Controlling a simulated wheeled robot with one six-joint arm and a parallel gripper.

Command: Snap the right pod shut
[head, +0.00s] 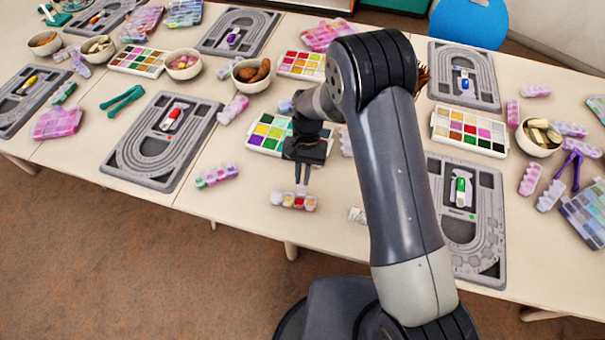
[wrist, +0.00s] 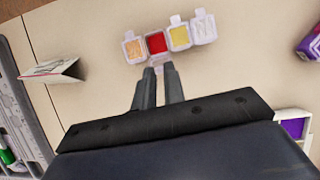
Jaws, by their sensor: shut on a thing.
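A short strip of joined pods (head: 292,202) lies near the table's front edge in the head view. In the wrist view the strip shows an orange pod (wrist: 134,50), a red pod (wrist: 156,43), a yellow pod (wrist: 180,37) and a whitish pod (wrist: 204,30). Raised clear lids show above the orange, yellow and whitish pods; the red pod's lid is hard to make out. My gripper (head: 301,190) reaches down to the strip. In the wrist view its fingertips (wrist: 159,69) are close together at the strip's edge by the red pod, shut on the strip there.
A white folded card (wrist: 55,72) stands beside the strip on the table. A paint-like palette (head: 268,133) lies behind my gripper. A closed pod strip (head: 216,176) lies to the left. Grey bead boards (head: 125,160) flank the work area. Bare table surrounds the strip.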

